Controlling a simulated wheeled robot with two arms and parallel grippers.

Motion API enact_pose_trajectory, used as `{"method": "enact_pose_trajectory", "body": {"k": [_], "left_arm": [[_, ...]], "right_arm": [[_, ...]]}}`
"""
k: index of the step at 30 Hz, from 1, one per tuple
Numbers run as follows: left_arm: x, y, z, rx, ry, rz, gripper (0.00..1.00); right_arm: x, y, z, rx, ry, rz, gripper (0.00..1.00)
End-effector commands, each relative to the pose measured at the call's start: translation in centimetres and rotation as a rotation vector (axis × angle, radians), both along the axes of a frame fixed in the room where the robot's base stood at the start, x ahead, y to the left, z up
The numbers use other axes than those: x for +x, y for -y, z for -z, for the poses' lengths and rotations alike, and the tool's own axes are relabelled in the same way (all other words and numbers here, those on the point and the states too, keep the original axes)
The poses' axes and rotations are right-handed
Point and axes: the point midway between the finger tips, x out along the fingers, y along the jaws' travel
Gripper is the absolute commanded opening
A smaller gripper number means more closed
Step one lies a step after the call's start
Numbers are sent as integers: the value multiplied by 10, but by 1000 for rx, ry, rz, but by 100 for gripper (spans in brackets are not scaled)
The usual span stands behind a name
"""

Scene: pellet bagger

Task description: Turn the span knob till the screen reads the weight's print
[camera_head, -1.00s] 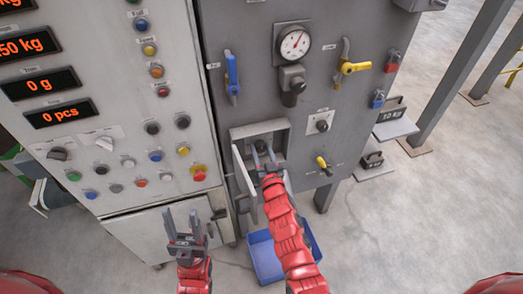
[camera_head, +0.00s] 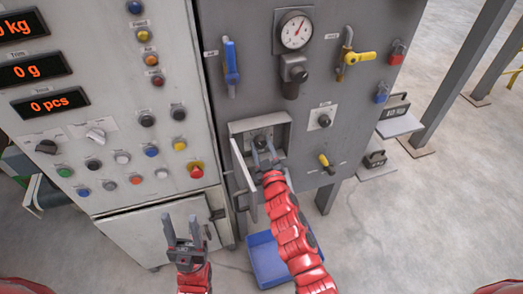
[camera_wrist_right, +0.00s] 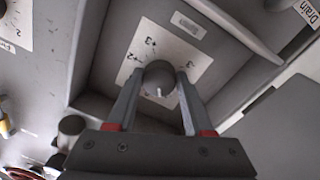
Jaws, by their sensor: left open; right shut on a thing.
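The span knob (camera_wrist_right: 160,76) is a round grey knob on a white scale plate with +2 and +3 printed on it. It sits in a recessed box with an open door (camera_head: 243,178), and shows dark and small in the head view (camera_head: 261,141). My right gripper (camera_head: 265,157) reaches into the box, shut on the knob, one finger on each side in the wrist view (camera_wrist_right: 158,92). My left gripper (camera_head: 183,228) is open and empty before the left cabinet. Orange screens (camera_head: 18,27) show a cut-off kg reading, 0 g and 0 pcs. A weight (camera_head: 395,107) appears printed 10 kg.
A second dark weight (camera_head: 374,159) rests lower at right. A blue bin (camera_head: 266,262) stands on the floor under the box. Blue (camera_head: 231,63) and yellow (camera_head: 358,58) valve handles and a gauge (camera_head: 296,31) are above.

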Motion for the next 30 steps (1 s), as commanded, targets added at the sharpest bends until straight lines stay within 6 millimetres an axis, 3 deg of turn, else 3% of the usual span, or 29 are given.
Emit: {"method": "enact_pose_trajectory", "body": {"k": [12, 30], "left_arm": [[0, 0, 30, 0, 0, 0, 50], [0, 0, 50, 0, 0, 0, 50]], "right_arm": [[-1, -1, 3, -378, 125, -3, 0], [0, 1, 4, -837, 269, -2, 0]]}}
